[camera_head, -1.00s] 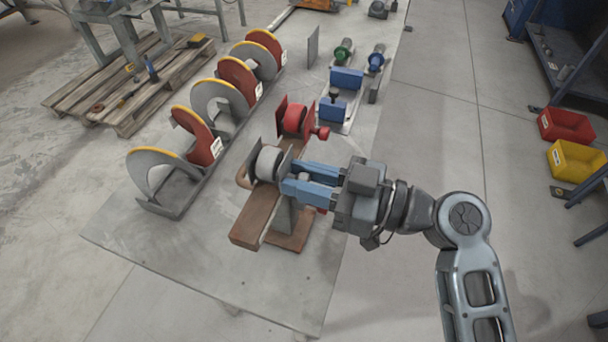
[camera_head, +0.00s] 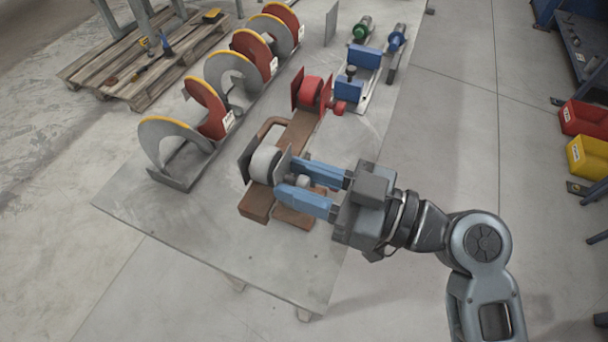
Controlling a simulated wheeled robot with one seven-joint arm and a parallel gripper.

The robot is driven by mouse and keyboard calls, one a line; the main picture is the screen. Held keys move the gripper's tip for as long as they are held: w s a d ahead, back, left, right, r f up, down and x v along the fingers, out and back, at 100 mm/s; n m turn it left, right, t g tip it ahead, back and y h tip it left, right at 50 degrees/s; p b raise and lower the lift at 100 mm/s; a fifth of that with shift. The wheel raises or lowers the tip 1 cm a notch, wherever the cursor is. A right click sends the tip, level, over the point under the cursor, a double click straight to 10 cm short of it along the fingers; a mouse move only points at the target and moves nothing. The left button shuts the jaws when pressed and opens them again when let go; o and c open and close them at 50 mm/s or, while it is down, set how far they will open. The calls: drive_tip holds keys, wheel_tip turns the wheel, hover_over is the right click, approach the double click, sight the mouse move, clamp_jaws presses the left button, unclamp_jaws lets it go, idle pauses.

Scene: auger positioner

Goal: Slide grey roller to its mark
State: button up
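The grey roller (camera_head: 264,163) sits between upright plates on a brown rail base (camera_head: 257,203), near its front end. A small grey knob (camera_head: 303,181) sticks out from its right side. My gripper (camera_head: 290,178) reaches in from the right. Its two blue fingers stand apart on either side of the knob, with a visible gap, so it looks open around the knob. The mark for the roller cannot be made out; part of the base is hidden behind the fingers and plates.
A red roller (camera_head: 312,90) with a red knob (camera_head: 340,107) stands farther back on the brown base. Grey and red auger flights (camera_head: 170,135) line the left side. Blue blocks (camera_head: 349,88) stand behind. The plate's front (camera_head: 230,235) is clear.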

drive_tip(key=shift+o, duration=1.1)
drive_tip(key=shift+d, duration=0.1)
drive_tip(key=b+v, duration=0.2)
drive_tip(key=v, duration=0.5)
drive_tip(key=shift+s+d, duration=0.15)
drive_tip(key=shift+d, duration=0.15)
